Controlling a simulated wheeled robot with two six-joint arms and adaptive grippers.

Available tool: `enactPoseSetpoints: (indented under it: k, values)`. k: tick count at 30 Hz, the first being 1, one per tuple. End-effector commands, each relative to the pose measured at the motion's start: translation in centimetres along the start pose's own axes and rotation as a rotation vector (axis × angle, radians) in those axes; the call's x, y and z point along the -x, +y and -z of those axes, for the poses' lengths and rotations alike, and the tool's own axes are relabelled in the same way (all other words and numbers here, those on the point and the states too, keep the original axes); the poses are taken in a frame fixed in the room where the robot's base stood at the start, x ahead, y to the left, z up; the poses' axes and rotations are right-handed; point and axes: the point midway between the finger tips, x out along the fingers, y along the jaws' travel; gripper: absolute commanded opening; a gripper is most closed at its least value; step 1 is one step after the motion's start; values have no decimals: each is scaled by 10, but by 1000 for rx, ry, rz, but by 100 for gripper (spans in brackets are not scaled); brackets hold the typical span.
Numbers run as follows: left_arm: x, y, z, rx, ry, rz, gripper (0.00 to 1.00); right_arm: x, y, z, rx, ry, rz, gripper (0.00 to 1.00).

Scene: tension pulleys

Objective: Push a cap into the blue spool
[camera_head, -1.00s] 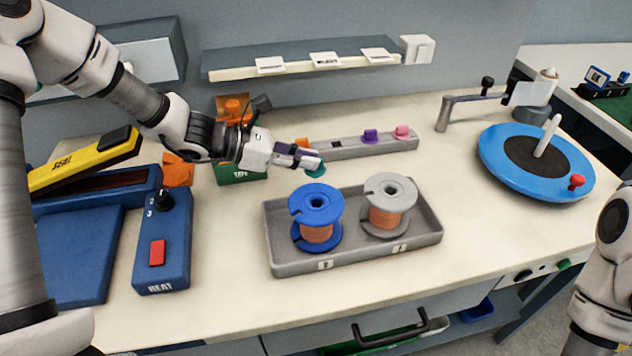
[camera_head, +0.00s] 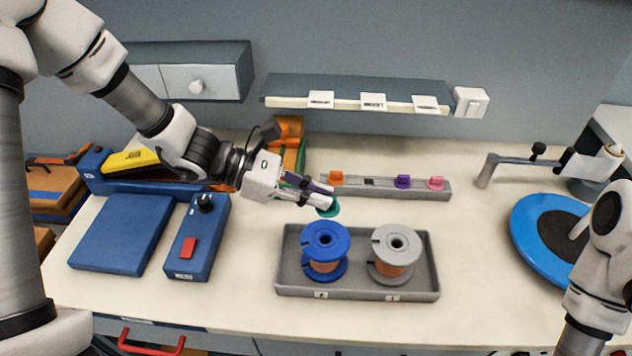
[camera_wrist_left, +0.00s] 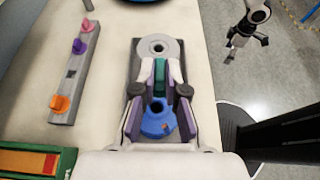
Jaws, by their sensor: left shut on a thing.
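The blue spool (camera_head: 311,235), wound with copper wire, stands upright in the left part of a grey tray (camera_head: 430,282). A grey spool (camera_head: 378,252) stands to its right in the same tray. My left gripper (camera_head: 327,202) is shut on a teal cap (camera_head: 333,210) and holds it behind and above the blue spool, apart from it. In the left wrist view the teal cap (camera_wrist_left: 159,70) sits between the fingertips, and the blue spool (camera_wrist_left: 157,125) shows between the fingers with its hole open. My right gripper (camera_wrist_left: 248,36) hangs open and empty, off the table.
A grey rack (camera_head: 345,192) behind the tray holds orange (camera_head: 336,178), purple (camera_head: 403,181) and pink (camera_head: 436,183) caps, with one empty slot. A blue heat box (camera_head: 198,245) stands left of the tray. A blue turntable (camera_head: 530,225) is at the right. A shelf (camera_head: 350,88) overhangs the back.

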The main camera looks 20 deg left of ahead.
Motion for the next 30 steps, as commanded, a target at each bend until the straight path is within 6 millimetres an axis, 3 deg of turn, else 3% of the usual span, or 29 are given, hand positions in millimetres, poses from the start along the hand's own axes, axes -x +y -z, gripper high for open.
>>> enactPoseSetpoints:
  k: [15,30]
  values:
    - [-23,1,57,2,-1,-2,0,-51,0,0,0,0,0,92]
    - [-25,1,62,1,-1,-2,0,-54,0,0,0,0,0,92]
